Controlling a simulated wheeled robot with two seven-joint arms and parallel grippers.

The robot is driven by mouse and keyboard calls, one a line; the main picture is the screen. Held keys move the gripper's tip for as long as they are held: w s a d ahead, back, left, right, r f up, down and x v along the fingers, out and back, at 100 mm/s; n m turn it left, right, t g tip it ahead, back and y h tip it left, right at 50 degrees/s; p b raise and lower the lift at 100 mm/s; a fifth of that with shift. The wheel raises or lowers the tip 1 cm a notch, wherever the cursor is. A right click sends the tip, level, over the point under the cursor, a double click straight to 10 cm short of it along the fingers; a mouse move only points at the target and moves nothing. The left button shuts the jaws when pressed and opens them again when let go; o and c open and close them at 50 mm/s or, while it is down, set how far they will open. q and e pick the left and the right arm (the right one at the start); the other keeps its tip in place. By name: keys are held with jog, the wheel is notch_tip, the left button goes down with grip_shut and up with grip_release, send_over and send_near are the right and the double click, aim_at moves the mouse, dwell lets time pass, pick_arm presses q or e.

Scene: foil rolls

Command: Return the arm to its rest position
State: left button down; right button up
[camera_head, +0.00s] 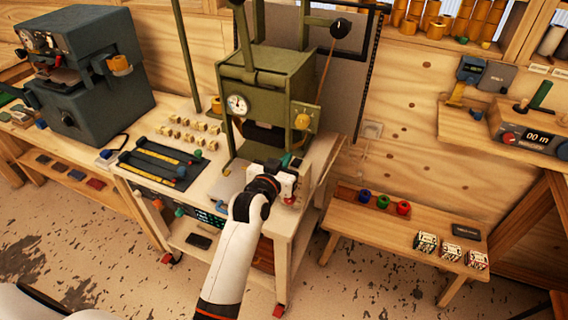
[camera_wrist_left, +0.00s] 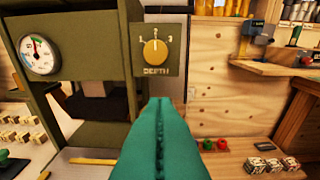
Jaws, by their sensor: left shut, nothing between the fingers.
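My left arm reaches in from the bottom of the head view, and its gripper (camera_head: 291,163) is at the front of the green press (camera_head: 262,92). In the left wrist view the two teal fingers of the left gripper (camera_wrist_left: 161,104) are pressed together with nothing between them. Beyond them is a panel marked DEPTH with a yellow dial (camera_wrist_left: 155,52). I cannot tell whether the fingertips touch anything. My right gripper is not in view.
The press stands on a wheeled bench (camera_head: 180,118) with small blocks and a dark tray (camera_head: 160,160). A dark blue machine (camera_head: 85,75) stands to the left. A low wooden bench (camera_head: 385,222) on the right holds red, green and blue rolls. Open floor (camera_head: 350,285) lies in front.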

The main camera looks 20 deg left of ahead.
pick_arm(q)
jog(key=shift+s+r, duration=0.2)
jog(key=shift+s, duration=0.25)
jog(key=shift+f, duration=0.1)
jog(key=s+f+m+g, duration=0.1)
jog(key=s+f+g, duration=0.3)
jog(key=s, duration=0.7)
jog(key=s+f+g, duration=0.4)
jog(key=s, duration=0.7)
jog(key=s+f+m+g, duration=0.1)
jog(key=s+f+g, duration=0.3)
jog(key=s, duration=0.7)
notch_tip(320, 180, down, 28)
jog(key=s+f+g+b, duration=0.1)
jog(key=s+g+b, duration=0.1)
jog(key=b, duration=0.1)
jog(key=s+a+f+g+b, duration=0.1)
jog(key=s+a+f, duration=0.1)
jog(key=s+f, duration=1.4)
jog(key=shift+a+f+y, duration=0.3)
jog(key=shift+f, duration=0.6)
